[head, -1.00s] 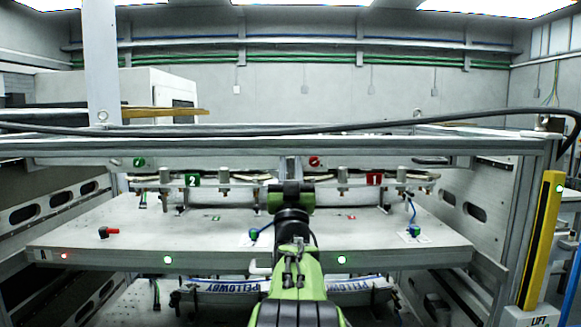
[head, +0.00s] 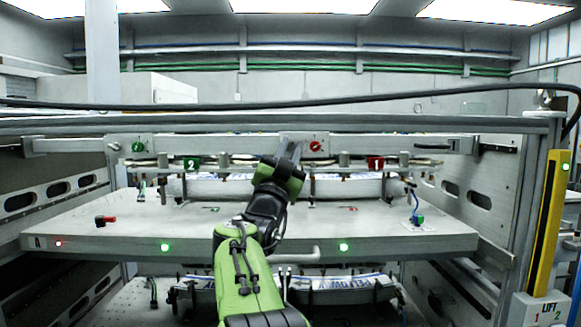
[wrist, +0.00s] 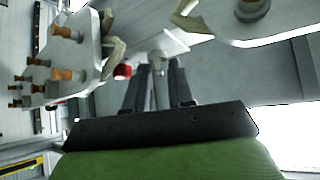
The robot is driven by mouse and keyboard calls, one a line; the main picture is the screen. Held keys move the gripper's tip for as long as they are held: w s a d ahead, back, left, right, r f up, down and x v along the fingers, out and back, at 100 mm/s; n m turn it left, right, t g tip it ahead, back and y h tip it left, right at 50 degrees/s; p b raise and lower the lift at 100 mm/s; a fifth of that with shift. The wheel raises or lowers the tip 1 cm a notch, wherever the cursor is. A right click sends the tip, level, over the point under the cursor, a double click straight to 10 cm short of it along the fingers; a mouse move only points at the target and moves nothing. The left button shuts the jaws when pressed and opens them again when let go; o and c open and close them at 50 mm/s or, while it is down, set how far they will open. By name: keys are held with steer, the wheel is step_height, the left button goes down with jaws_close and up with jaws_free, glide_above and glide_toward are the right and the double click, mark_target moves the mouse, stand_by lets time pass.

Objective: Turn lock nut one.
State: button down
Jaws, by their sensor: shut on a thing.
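My gripper (wrist: 157,88) has its two dark fingers closed around a small grey nut-like piece (wrist: 157,62), which I take to be lock nut one; the fingers hide much of it. A red knob (head: 316,146) is on the rail just right of the hand. A red thing also shows left of the fingers in the wrist view (wrist: 122,71). The red sign 1 (head: 375,163) hangs at right, the green sign 2 (head: 191,163) at left.
A grey table (head: 120,225) spans the front below the rail. On it lie a red-and-black piece (head: 105,220) and a blue-green piece (head: 418,220). In the wrist view, a plate with several brass-coloured pegs (wrist: 62,74) is close at left. A yellow lift post (head: 549,225) stands at right.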

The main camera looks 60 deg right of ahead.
steer(key=m+g+y, duration=0.1)
steer(key=m+g, duration=0.3)
steer(key=m, duration=0.1)
steer(key=shift+w, duration=0.15)
steer(key=m+g+y+p, duration=0.1)
steer(key=m, duration=0.1)
steer(key=m+g+y, duration=0.1)
steer(key=shift+w+a+r+m+p, duration=0.1)
steer(key=shift+r+m+p, duration=0.2)
steer(key=shift+m+p, duration=0.1)
steer(key=m+g+y+p, duration=0.1)
steer(key=m+y+p, duration=0.2)
steer(key=m+p, duration=0.1)
steer(key=shift+r+g+p, duration=0.15)
steer(key=shift+g+p, duration=0.25)
steer(key=shift+p, duration=0.15)
steer(key=shift+m+y+p, duration=0.8)
steer(key=shift+y+p, duration=0.1)
steer(key=shift+p, duration=0.25)
steer(key=c, duration=1.2)
jaws_free()
steer(key=shift+c, duration=0.2)
steer(key=shift+f, duration=0.25)
